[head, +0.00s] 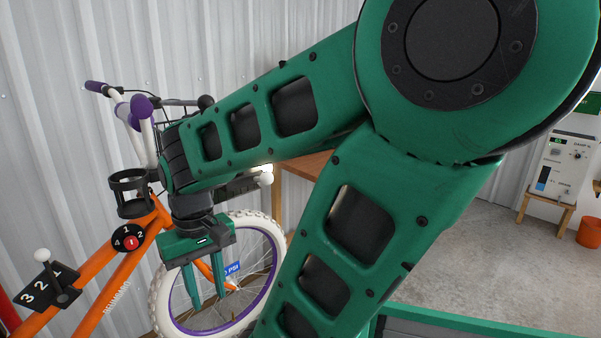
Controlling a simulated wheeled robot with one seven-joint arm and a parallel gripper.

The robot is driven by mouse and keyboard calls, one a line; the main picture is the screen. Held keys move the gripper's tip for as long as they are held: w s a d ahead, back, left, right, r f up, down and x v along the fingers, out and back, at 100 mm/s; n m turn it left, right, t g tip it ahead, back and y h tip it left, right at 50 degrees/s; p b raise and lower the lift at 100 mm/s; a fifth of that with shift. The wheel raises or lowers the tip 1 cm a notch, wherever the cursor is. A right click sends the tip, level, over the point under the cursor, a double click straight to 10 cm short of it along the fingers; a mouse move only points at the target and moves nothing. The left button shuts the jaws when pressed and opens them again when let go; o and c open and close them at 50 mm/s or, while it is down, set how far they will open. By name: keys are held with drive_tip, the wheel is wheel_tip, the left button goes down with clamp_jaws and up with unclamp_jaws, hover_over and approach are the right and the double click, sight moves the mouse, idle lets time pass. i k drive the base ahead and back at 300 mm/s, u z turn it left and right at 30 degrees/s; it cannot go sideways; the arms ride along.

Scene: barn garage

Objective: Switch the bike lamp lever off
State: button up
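A white round knob (266,179), apparently the end of the lamp lever, shows just below the glow; the rest of the lever is hard to make out. My gripper (206,286) points down in front of the front wheel (160,296), below and left of the knob. Its two green fingers are apart with nothing seen between them.
A shifter with a white knob (42,255) and numbers sits on the frame at left, near a round numbered dial (131,241) and a black cup holder (131,192). A wooden table (308,165) stands behind my arm.

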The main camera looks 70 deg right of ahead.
sight(265, 178)
drive_tip(key=z, duration=1.2)
drive_tip(key=i, duration=0.1)
drive_tip(key=z, duration=2.3)
drive_tip(key=k, duration=1.45)
drive_tip(key=u, duration=1.05)
drive_tip(key=i, duration=0.6)
